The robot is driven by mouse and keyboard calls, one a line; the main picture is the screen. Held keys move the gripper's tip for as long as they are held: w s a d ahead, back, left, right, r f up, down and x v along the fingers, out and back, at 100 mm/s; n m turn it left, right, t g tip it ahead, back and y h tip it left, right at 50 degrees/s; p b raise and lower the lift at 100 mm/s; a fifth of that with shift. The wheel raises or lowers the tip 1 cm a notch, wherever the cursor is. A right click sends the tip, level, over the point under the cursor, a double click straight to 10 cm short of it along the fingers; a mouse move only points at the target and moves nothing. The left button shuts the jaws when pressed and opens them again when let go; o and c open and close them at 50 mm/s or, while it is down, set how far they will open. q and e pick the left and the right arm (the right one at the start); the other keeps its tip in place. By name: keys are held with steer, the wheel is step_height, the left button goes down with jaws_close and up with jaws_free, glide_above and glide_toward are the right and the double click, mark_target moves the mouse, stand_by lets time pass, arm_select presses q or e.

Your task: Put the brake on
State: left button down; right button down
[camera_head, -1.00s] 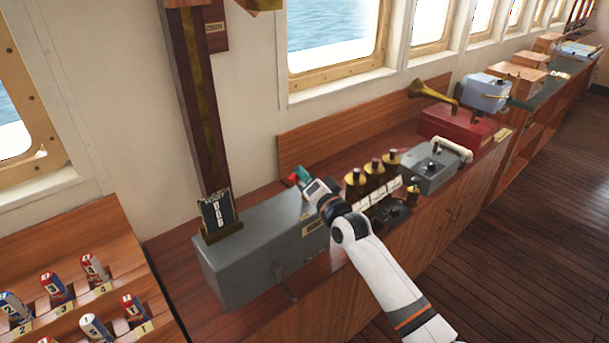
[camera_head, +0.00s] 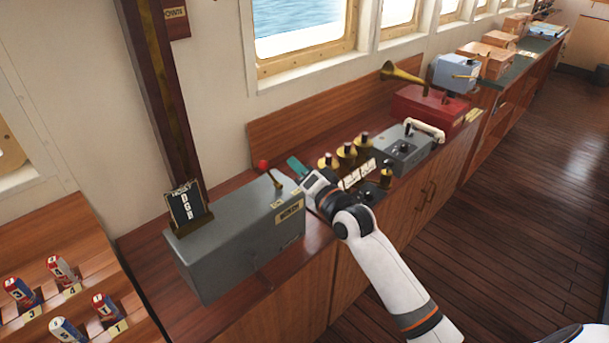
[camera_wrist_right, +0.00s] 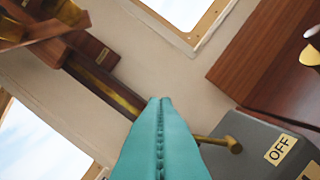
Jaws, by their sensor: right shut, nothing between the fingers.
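A grey box (camera_head: 225,250) on the wooden counter carries a brass lever (camera_head: 274,178) with a red knob (camera_head: 263,163), which leans up and left. My right gripper (camera_head: 295,164), with teal fingers, is shut and empty just right of the knob, with a small gap. In the right wrist view the closed fingers (camera_wrist_right: 160,115) point forward. The brass lever (camera_wrist_right: 215,142) runs behind them there, and its knob is hidden. An OFF label (camera_wrist_right: 280,150) shows on the box beside the lever's base. My left gripper is not in view.
Brass-topped knobs (camera_head: 346,150), a grey control box (camera_head: 402,148) and a red box (camera_head: 428,110) with a brass horn (camera_head: 402,73) stand farther right. A small sign (camera_head: 186,205) and a dark post (camera_head: 170,100) are at the left. Open floor lies right.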

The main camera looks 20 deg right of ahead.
steer(key=shift+s+d+f, duration=0.15)
steer(key=shift+s+d, duration=0.15)
steer(key=shift+s, duration=0.25)
steer(key=shift+s+d+f, duration=0.1)
steer(key=shift+s+d, duration=0.15)
steer(key=shift+s, duration=0.25)
